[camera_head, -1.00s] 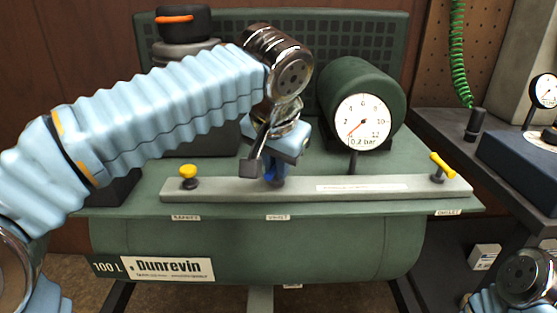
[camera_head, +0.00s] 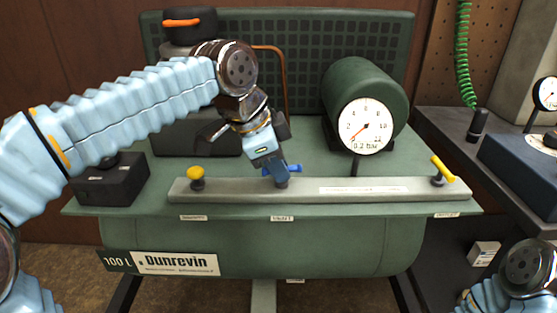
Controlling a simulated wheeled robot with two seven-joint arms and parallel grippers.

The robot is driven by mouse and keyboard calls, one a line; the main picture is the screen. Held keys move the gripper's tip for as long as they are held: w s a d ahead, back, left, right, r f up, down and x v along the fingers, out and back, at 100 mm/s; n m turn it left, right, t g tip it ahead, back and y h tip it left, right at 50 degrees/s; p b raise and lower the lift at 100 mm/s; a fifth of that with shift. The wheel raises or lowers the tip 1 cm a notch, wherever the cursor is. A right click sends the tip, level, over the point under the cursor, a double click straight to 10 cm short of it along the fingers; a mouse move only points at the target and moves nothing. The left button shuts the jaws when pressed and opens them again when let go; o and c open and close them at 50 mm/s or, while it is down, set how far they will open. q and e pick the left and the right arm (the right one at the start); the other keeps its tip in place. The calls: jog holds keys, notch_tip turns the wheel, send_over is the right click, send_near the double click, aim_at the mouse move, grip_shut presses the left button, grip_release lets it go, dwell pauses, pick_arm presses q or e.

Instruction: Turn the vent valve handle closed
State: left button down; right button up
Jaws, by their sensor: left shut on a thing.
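The vent valve has a blue handle (camera_head: 292,169) on the grey manifold bar (camera_head: 240,194), above a small label. The handle's visible part points right, along the bar; the rest is hidden by my gripper. My left gripper (camera_head: 273,168) comes down tilted from the upper left and is shut on the blue handle. My right arm's wrist shows at the bottom right corner, but its gripper is out of view.
A yellow knob (camera_head: 195,173) stands left on the bar and a yellow lever (camera_head: 443,169) right. A round gauge (camera_head: 366,126) reading about 0.2 bar stands behind, before a green cylinder (camera_head: 372,86). A black box (camera_head: 108,184) sits left on the green tank top.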

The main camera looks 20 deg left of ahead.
pick_arm(q)
jog(key=shift+w+a+m+h, duration=0.1)
jog(key=shift+m+h, duration=0.2)
jog(key=shift+m, duration=0.5)
jog(key=shift+g, duration=0.3)
jog(key=c, duration=1.1)
grip_release()
jog(key=v, duration=1.4)
jog(key=shift+f, duration=0.1)
